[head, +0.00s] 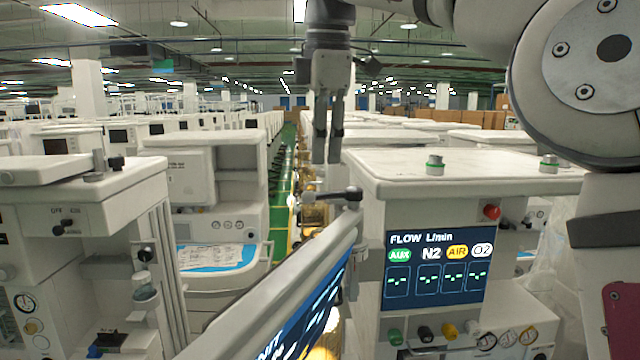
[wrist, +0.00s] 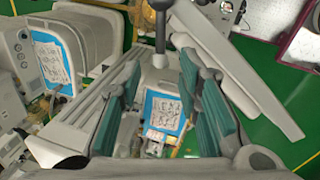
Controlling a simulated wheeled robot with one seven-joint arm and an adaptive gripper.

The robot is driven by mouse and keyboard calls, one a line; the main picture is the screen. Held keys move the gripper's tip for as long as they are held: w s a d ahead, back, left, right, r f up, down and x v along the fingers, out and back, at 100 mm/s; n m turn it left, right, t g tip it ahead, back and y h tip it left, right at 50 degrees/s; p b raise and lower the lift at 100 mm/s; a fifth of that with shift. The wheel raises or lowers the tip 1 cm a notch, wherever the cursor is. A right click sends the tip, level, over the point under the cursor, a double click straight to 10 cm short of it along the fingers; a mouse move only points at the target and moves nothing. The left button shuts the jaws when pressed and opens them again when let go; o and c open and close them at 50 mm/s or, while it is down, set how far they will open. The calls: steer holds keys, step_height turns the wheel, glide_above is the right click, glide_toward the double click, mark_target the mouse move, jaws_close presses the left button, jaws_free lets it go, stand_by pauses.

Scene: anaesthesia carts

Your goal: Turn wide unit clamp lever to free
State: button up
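A dark clamp lever (head: 334,196) with a rounded end sits at the upper left corner of the white cart (head: 455,172) with the flow panel, just behind the tilted screen unit (head: 285,285). In the wrist view the dark lever (wrist: 160,32) runs up the picture from the far side of the finger gap. My gripper (head: 328,160) points down above the lever, apart from it in the head view. In the wrist view its teal-padded fingers (wrist: 162,105) are spread wide with nothing gripped between them. I cannot tell the lever's exact setting.
The tilted screen unit stands close in front of the lever. Green-ringed ports (head: 435,166) stand on the cart top. Another cart (head: 80,215) is at the left, and a green-floored aisle (head: 283,190) runs back between rows of carts.

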mark_target(320, 194)
steer(key=f, duration=0.2)
steer(key=w+f, duration=0.1)
steer(key=f, duration=0.1)
steer(key=f+p, duration=0.1)
steer(key=f, duration=0.2)
steer(key=shift+w+a, duration=0.15)
jaws_close()
